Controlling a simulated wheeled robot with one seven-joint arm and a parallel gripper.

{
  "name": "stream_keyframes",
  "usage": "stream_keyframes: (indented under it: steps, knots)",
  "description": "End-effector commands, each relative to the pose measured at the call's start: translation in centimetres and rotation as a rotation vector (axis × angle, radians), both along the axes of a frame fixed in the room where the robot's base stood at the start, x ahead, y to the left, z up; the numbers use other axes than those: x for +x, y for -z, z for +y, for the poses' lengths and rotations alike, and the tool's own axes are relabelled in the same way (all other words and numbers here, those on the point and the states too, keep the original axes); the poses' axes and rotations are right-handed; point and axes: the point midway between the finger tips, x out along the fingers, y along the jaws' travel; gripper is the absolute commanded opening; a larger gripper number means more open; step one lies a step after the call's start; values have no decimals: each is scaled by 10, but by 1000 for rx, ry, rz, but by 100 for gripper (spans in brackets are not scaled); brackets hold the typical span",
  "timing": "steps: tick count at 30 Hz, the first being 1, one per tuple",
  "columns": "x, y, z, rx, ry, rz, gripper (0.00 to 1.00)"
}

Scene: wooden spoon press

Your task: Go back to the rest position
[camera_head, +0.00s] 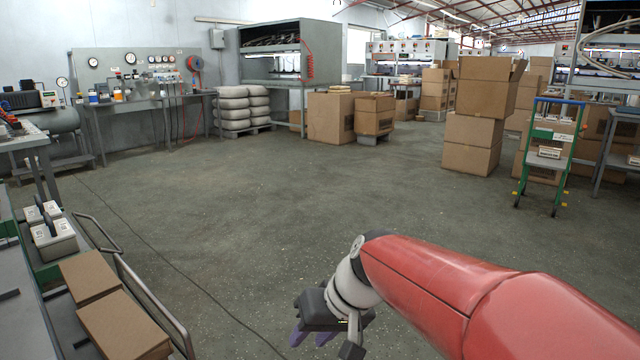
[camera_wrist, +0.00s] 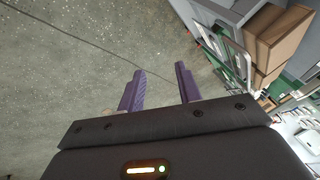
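My gripper (camera_head: 312,338) shows at the lower middle of the head view, at the end of my red arm, over bare floor. In the wrist view my gripper (camera_wrist: 160,88) has its two purple fingers spread apart. I see only floor between the fingers, so it is open and empty. It is apart from the bench on the left. No wooden spoon is recognisable in either view.
A cable (camera_head: 170,262) crosses the floor. Cardboard boxes (camera_head: 472,130) and a green cart (camera_head: 550,150) stand farther back. The middle floor is clear.

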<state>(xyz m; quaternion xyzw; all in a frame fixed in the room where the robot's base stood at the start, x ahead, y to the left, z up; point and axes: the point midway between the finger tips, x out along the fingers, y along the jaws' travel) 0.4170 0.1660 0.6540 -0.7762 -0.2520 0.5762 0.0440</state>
Motion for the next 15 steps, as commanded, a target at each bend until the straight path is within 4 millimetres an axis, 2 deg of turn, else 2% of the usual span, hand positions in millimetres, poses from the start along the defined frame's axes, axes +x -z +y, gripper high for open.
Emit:
stream_keyframes:
  steps: [1,3,9,12,15]
  knots:
    - [-19,-11,-21,-65,43,-29,34]
    - [-42,-17,-51,-141,109,-60,34]
    - [-104,-26,-124,-283,283,-140,34]
    - [-124,-25,-147,-315,341,-169,34]
    - [-136,-23,-160,-332,377,-186,34]
